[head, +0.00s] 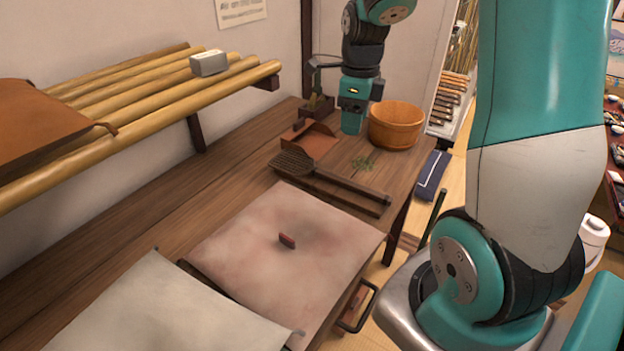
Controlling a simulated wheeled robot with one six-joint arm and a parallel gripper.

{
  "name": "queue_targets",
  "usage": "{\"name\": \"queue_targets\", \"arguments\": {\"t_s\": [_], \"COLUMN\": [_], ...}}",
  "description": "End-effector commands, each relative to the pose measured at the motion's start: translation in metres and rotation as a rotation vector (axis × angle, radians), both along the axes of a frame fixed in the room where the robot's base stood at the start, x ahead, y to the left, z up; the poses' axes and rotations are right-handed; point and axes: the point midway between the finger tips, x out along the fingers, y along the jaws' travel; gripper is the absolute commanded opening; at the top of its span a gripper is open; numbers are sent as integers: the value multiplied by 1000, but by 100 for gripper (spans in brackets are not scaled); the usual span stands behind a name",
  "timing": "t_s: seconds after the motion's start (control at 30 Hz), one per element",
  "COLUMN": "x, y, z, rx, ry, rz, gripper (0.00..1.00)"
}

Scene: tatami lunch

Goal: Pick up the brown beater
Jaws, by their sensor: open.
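The brown beater (292,163) lies on the wooden bench, near its back right part. It has a broad ribbed head at the left and a long handle running right toward the bench's right end. My gripper (352,122) is above and behind the beater, pointing down, with teal fingers. It is apart from the beater and holds nothing that I can see. The fingers are seen nearly edge-on, so the gap between them is hard to make out.
A wooden tub (395,128) stands right of my gripper. A reddish-brown pan (309,142) and green bits (362,164) lie behind the beater. A bamboo shelf (150,100) bears a grey block (209,63).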

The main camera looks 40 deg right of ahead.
Motion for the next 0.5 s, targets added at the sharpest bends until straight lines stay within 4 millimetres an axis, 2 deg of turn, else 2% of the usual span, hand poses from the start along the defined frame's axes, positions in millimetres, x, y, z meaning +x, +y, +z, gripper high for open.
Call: {"name": "queue_targets", "arguments": {"t_s": [0.03,0.17,0.27,0.5], "x": [0,-1,-1,-2], "y": [-11,-25,-26,-25], "z": [-8,-17,-31,-86], "rx": [-5,-13,-14,-12], "ry": [9,21,25,28], "rz": [-88,-220,-242,-238], "gripper": [50,50,50,50]}}
